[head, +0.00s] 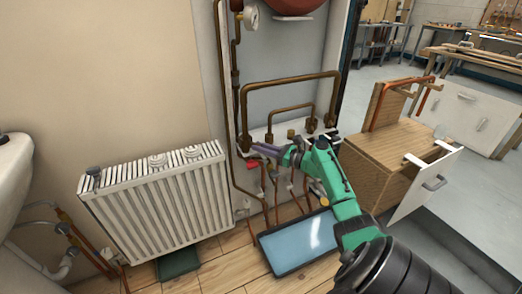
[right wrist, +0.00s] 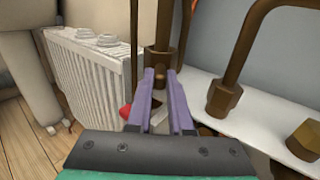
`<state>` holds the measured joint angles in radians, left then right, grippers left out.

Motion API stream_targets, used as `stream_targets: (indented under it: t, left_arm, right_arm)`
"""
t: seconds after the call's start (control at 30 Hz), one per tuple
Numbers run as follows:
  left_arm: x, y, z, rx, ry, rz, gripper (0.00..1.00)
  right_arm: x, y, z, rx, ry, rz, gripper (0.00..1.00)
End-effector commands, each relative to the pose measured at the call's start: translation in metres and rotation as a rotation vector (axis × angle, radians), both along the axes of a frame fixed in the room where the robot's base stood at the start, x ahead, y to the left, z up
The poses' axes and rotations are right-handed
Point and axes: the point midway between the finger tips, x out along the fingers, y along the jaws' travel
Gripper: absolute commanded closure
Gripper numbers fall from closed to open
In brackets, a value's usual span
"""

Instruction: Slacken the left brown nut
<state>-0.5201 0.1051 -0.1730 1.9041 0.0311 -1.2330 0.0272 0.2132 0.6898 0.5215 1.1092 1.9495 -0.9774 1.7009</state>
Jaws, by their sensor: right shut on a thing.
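The left brown nut (right wrist: 159,60) sits at the lower end of a vertical copper pipe, between the tips of my right gripper (right wrist: 160,80) in the right wrist view. The purple fingers are shut on it from both sides, hiding part of it. In the head view my right gripper (head: 262,149) reaches in from the right to the left end of the white manifold plate, and its fingers largely cover the nut. My left gripper is not in view.
A second brown nut (right wrist: 223,98) and a brass cap (right wrist: 305,140) stand to the right. A white radiator (head: 165,205) is at the left. A blue-topped tray (head: 298,243) lies on the floor below. A wooden cabinet (head: 395,160) stands right of my arm.

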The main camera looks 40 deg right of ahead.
Motion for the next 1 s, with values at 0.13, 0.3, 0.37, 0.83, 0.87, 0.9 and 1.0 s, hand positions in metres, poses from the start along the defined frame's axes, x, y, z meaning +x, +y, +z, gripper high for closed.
stream_targets:
  t: [0.13, 0.3, 0.37, 0.83, 0.87, 0.9, 1.0]
  left_arm:
    - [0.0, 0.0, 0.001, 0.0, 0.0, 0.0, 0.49]
    - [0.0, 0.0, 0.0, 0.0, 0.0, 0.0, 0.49]
    - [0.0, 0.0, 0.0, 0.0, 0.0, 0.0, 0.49]
    - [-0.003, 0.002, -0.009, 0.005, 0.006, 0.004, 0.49]
    - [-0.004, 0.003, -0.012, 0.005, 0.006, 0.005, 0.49]
    - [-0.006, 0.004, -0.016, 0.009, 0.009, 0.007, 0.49]
    - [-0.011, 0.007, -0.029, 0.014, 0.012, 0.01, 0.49]
  right_arm:
    - [0.0, 0.0, 0.0, -0.001, 0.001, 0.002, 1.0]
    - [0.0, 0.001, 0.0, -0.001, 0.0, 0.001, 0.74]
    - [0.0, 0.001, 0.001, -0.001, 0.0, 0.001, 0.51]
    - [-0.015, -0.004, 0.001, 0.001, 0.001, -0.001, 0.51]
    - [-0.02, -0.006, 0.001, 0.001, 0.001, -0.001, 0.51]
    - [-0.028, -0.008, 0.002, -0.001, 0.002, -0.001, 0.51]
    - [-0.054, -0.016, 0.002, -0.001, 0.003, -0.002, 0.51]
